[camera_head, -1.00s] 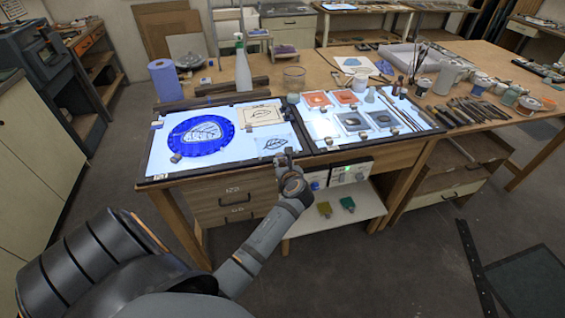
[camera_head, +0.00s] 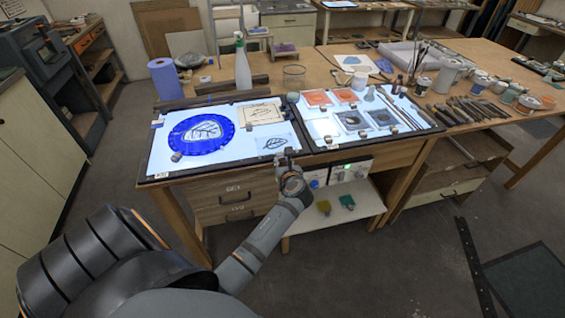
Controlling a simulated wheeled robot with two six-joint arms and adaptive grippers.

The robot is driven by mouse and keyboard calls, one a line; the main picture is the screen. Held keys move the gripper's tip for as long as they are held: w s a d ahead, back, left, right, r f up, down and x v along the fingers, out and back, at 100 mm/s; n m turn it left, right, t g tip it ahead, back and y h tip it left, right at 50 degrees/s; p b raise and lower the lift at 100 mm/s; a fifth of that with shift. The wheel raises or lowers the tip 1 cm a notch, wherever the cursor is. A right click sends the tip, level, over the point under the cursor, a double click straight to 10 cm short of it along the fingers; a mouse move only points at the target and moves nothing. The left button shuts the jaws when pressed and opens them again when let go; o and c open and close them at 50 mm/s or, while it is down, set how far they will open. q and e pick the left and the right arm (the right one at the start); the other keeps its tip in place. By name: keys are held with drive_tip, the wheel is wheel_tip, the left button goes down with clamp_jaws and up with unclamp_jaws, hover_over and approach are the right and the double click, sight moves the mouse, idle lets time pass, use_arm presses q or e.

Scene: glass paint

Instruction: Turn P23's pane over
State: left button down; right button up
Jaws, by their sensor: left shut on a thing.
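A small clear pane with a dark leaf outline (camera_head: 270,145) is at the front right of the left light table (camera_head: 165,140). My left gripper (camera_head: 285,156) is at the front edge of the light table, right at this pane's near right corner. It is small here; its jaws look shut on the pane's edge. I cannot read a P23 label, nor tell whether the pane lies flat or is slightly raised. My right gripper is not in view.
A blue disc with a leaf drawing (camera_head: 201,132) and a cream sheet (camera_head: 261,113) lie on the left light table. The right light table holds orange panes (camera_head: 317,98), grey panes (camera_head: 352,120) and several thin tools. A spray bottle (camera_head: 242,65) stands behind.

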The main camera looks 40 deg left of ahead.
use_arm(q)
drive_tip(key=shift+f, duration=0.15)
drive_tip(key=c, duration=1.1)
unclamp_jaws()
drive_tip(key=shift+o, duration=0.2)
drive_tip(key=v, duration=0.7)
drive_tip(key=shift+s+d, duration=0.2)
